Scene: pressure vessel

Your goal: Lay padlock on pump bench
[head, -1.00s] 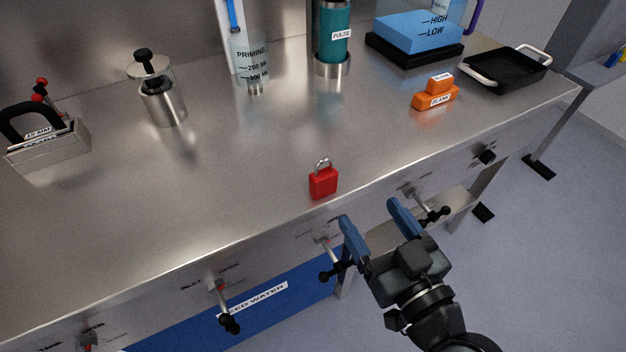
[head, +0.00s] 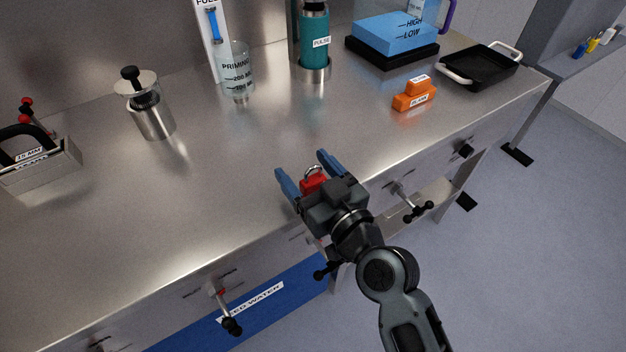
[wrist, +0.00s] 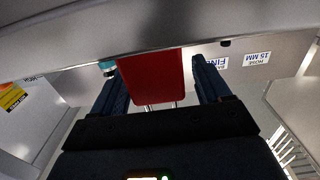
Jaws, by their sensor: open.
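The red padlock (head: 313,183) stands upright on the front part of the steel pump bench (head: 240,165), its silver shackle at the top. My gripper (head: 304,168) is open, its blue fingers on either side of the padlock, with a gap visible on both sides. In the head view my gripper's body hides the lower part of the padlock. In the wrist view the red padlock (wrist: 155,76) shows between the two dark blue fingers, with no clear contact.
Orange blocks (head: 414,95) and a black tray (head: 478,68) sit to the right. A teal bottle (head: 313,42), a clear beaker (head: 238,65) and a steel canister (head: 150,112) stand behind. Valve handles (head: 415,211) stick out of the bench front. The bench around the padlock is clear.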

